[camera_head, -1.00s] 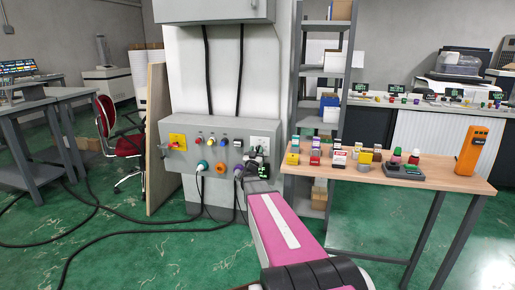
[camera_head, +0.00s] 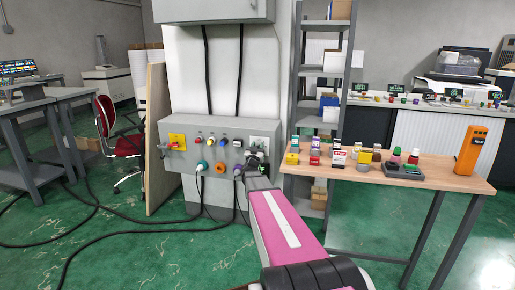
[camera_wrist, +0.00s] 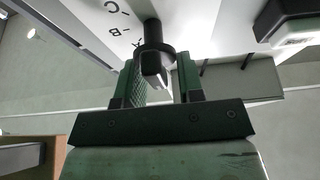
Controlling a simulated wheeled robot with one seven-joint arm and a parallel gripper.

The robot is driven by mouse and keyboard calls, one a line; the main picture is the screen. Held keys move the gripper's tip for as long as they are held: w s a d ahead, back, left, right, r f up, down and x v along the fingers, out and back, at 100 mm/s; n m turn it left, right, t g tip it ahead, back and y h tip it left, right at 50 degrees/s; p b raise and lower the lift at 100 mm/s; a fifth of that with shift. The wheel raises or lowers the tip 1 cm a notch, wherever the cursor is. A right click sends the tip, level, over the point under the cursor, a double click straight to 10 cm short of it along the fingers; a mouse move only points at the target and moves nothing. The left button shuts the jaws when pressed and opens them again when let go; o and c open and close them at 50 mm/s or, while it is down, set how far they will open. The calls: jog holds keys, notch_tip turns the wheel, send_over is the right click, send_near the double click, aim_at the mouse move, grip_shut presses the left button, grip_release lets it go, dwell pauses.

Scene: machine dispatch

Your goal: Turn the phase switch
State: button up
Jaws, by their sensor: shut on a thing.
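The phase switch has a black knob (camera_wrist: 152,38) on a white plate (camera_wrist: 190,22) marked A, B and C. The plate also shows at the right end of the grey control box (camera_head: 220,131) in the head view. My gripper (camera_wrist: 158,76) has one finger on each side of the knob and is shut on it. In the head view my gripper (camera_head: 257,161) is at the panel's right end and hides most of the knob. I cannot tell which letter the knob points to.
Left of the switch, the box carries a red and yellow rotary switch (camera_head: 177,142), several buttons and cable plugs. Black cables lie on the green floor. A wooden table (camera_head: 440,178) with small coloured parts stands to the right. A metal shelf (camera_head: 327,70) stands behind it.

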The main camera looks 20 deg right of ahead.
jog(key=shift+m, duration=0.3)
jog(key=m+g+h, duration=0.1)
jog(key=m, duration=0.3)
jog(key=m+g+h, duration=0.1)
jog(key=m, duration=0.1)
jog(key=shift+s+d+f+g+h, duration=0.1)
jog(key=shift+s+d+g+h, duration=0.1)
jog(key=shift+d+g+h, duration=0.1)
jog(key=shift+s+d+f+m+g+h, duration=0.1)
jog(key=shift+m+g+h, duration=0.15)
jog(key=shift+m+g, duration=0.75)
jog(key=shift+s+d+f+m+g+h, duration=0.1)
jog(key=shift+m+g+h, duration=0.2)
jog(key=shift+m, duration=1.7)
jog(key=o, duration=0.6)
jog(key=shift+c, duration=0.2)
